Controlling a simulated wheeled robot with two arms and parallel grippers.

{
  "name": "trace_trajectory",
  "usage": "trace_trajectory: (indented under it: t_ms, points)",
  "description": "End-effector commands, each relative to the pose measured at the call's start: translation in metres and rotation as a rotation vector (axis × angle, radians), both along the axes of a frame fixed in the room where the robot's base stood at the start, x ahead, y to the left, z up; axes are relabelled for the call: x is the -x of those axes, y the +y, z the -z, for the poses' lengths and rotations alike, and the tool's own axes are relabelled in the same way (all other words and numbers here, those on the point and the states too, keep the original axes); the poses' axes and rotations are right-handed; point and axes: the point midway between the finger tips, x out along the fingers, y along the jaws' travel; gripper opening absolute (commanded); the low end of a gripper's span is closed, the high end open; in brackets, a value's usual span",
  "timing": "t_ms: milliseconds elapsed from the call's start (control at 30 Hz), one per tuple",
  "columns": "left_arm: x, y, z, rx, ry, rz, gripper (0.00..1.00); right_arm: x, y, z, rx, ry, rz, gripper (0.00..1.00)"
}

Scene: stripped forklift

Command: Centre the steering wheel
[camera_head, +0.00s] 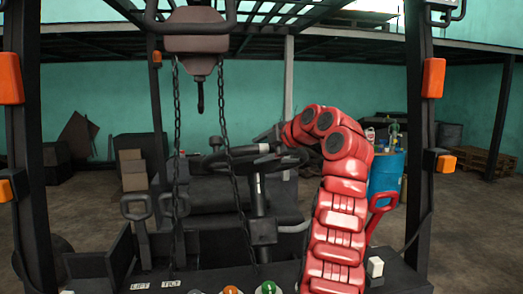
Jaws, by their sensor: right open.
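The black steering wheel (240,153) is seen at a low slant in the middle of the view, on top of a dark column (262,205). My right arm is red and segmented. It rises from the lower right and bends left at the top. My right gripper (280,138) is open at the right part of the wheel's rim. It is small and dark there, and I cannot tell whether it touches the rim. The arm hides what lies behind it, and a hanging chain crosses the wheel's left part. My left gripper is not in view.
A hoist with a hook (199,85) and two chains (177,130) hangs left of centre. Dark posts with orange lamps (433,78) stand at both sides. Levers (137,207) stand at the left, and coloured knobs (268,288) show at the bottom.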

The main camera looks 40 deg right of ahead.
Motion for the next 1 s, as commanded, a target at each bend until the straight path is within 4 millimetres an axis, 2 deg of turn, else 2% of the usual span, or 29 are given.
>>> trace_trajectory:
  t_ms: [233, 367, 733, 1000]
  points:
    - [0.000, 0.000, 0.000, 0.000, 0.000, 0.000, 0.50, 0.001, 0.000, -0.001, 0.001, -0.001, 0.000, 0.64]
    - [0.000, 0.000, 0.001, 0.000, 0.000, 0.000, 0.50, 0.009, -0.002, -0.005, 0.002, -0.002, 0.002, 0.64]
    - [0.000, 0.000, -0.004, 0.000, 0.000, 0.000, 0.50, 0.081, -0.006, -0.041, 0.002, 0.000, 0.004, 0.64]
    - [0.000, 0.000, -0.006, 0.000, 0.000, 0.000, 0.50, 0.105, -0.005, -0.053, 0.002, -0.002, 0.000, 0.64]
